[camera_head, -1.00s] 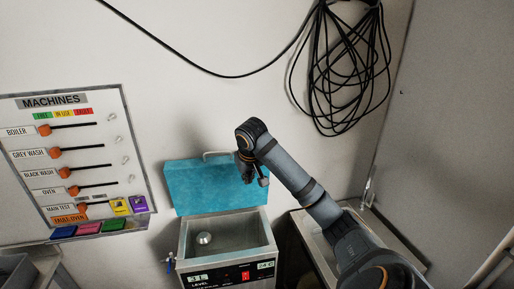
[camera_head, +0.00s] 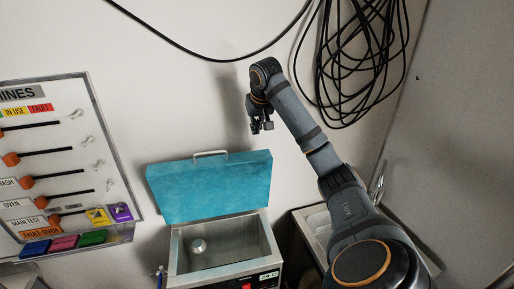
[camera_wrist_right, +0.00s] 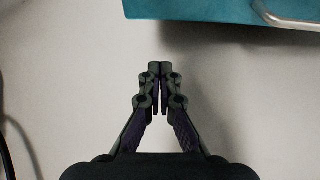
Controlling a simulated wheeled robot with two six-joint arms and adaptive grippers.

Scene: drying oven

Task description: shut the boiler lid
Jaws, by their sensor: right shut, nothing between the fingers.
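The boiler (camera_head: 222,250) is a steel tank with an open top, low in the middle of the head view. Its teal lid (camera_head: 210,190) stands raised at the back of the tank, with a metal handle (camera_head: 211,153) on its upper edge. A round metal thing (camera_head: 198,246) shows inside the tank. My right gripper (camera_head: 262,127) is above and to the right of the lid, apart from it, shut and empty. In the right wrist view its fingertips (camera_wrist_right: 160,68) meet in front of bare wall, with the lid (camera_wrist_right: 215,12) and handle (camera_wrist_right: 285,15) at the upper right. My left gripper is not in view.
A machines board (camera_head: 60,165) hangs on the wall at the left. A coil of black cable (camera_head: 360,60) hangs at the upper right. Another steel basin (camera_head: 312,222) stands right of the boiler, partly behind my right arm.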

